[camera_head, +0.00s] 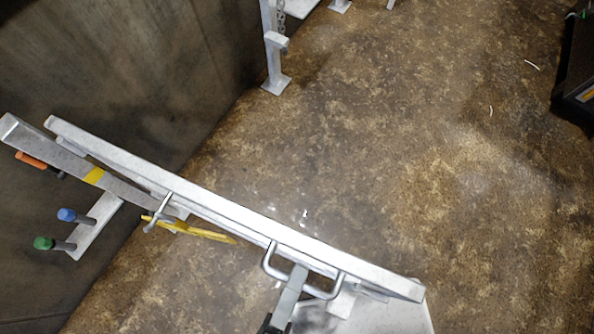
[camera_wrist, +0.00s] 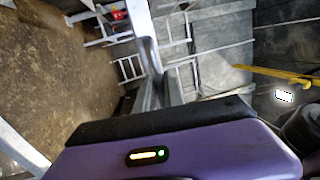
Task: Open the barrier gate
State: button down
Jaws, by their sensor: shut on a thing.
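The barrier gate (camera_head: 225,210) is a grey metal bar frame that runs diagonally from upper left to lower right in the head view. A U-shaped metal handle (camera_head: 271,262) stands on its near side, toward the right end. My gripper (camera_head: 298,276) is shut on the handle's middle, its grey fingers reaching up from the bottom edge. In the wrist view my gripper's fingers (camera_wrist: 160,92) rise beyond the purple housing and meet a metal bar (camera_wrist: 145,35); the exact contact is partly hidden. A small metal latch piece (camera_head: 158,213) sits on the gate's left half.
Orange, blue (camera_head: 68,215) and green (camera_head: 45,243) knobs are at the left near a dark wall (camera_head: 110,80). A yellow bar (camera_head: 200,232) lies under the gate. A grey post (camera_head: 274,60) stands at the back. Brown floor (camera_head: 450,200) is clear to the right, with a black object (camera_head: 575,85) at its edge.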

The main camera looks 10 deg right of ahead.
jog(key=c, duration=1.5)
grip_release()
jog(key=shift+o, duration=0.2)
jog(key=b+v, duration=0.1)
jog(key=v, duration=0.6)
jog(key=shift+s+a, duration=0.3)
jog(key=shift+f, duration=0.1)
